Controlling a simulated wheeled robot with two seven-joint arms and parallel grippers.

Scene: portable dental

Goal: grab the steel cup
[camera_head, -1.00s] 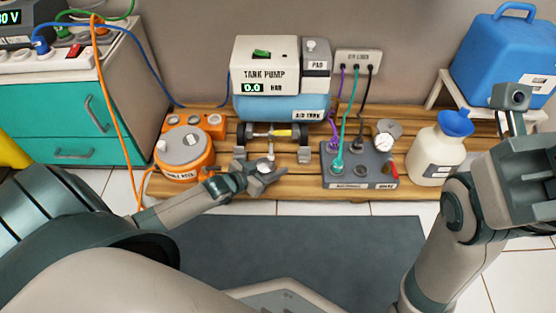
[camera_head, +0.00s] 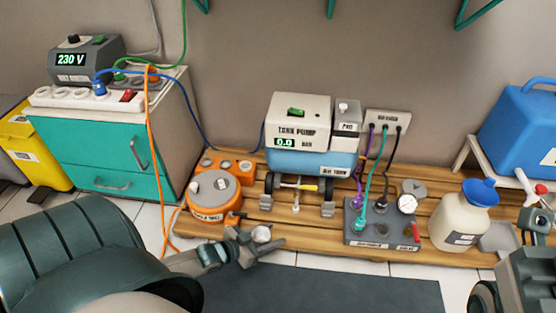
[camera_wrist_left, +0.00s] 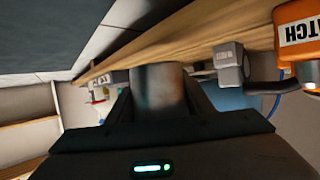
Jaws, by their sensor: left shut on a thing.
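The steel cup (camera_head: 262,234) is a small grey metal cup. It sits between the fingers of my left gripper (camera_head: 256,245), which is shut on it, just in front of the wooden pallet's front edge. In the left wrist view the cup (camera_wrist_left: 160,92) shows as a grey cylinder between the two dark fingers. The fingers hide its sides. Part of my right arm is at the lower right edge of the head view. I cannot make out its fingers.
A teal drawer cabinet (camera_head: 95,160) stands left. A dark mat (camera_head: 330,291) lies in front.

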